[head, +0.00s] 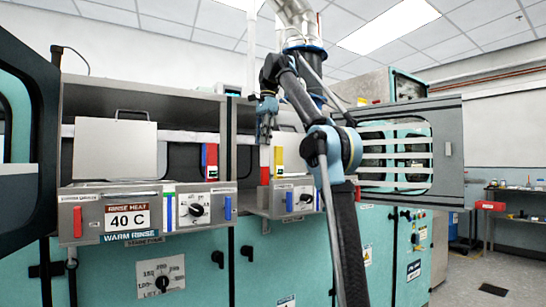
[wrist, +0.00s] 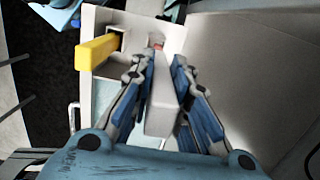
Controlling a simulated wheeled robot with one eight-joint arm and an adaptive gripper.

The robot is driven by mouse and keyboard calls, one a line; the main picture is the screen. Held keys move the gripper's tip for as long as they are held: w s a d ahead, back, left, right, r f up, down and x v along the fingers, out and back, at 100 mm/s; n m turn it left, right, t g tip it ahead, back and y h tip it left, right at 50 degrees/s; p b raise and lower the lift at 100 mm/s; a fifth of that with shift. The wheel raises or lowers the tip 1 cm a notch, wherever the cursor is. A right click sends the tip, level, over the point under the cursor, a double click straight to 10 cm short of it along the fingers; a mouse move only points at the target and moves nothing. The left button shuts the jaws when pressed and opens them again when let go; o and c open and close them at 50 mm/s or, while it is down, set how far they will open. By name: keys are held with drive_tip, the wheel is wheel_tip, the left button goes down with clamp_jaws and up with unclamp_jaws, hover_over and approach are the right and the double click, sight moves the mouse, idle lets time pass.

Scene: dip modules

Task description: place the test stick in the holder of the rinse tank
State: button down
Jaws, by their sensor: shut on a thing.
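My gripper (head: 267,112) is over the middle module in the head view, pointing down. In the wrist view my gripper (wrist: 165,62) is shut on a pale grey-white test stick (wrist: 162,108). The stick also shows upright below the fingers in the head view (head: 264,153). Its far end is at or just above a light holder plate (wrist: 146,27), beside a reddish spot; I cannot tell whether it is inside a slot. A yellow stick (wrist: 98,52) stands in the slot to its left.
A pale lid with a handle (head: 115,150) stands upright over the rinse tank. A red stick (head: 210,162) stands at that tank's right side. An open door (head: 20,130) is at the far left, and a slotted panel (head: 405,150) at the right.

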drive_tip(key=shift+d+f, duration=0.2)
drive_tip(key=shift+f, duration=3.3)
drive_tip(key=c, duration=1.5)
unclamp_jaws()
drive_tip(key=shift+c, duration=0.2)
wheel_tip(320, 180, up, 9)
drive_tip(key=shift+w+d+f, duration=0.15)
drive_tip(key=shift+w+d, duration=0.1)
drive_tip(key=shift+d, duration=0.1)
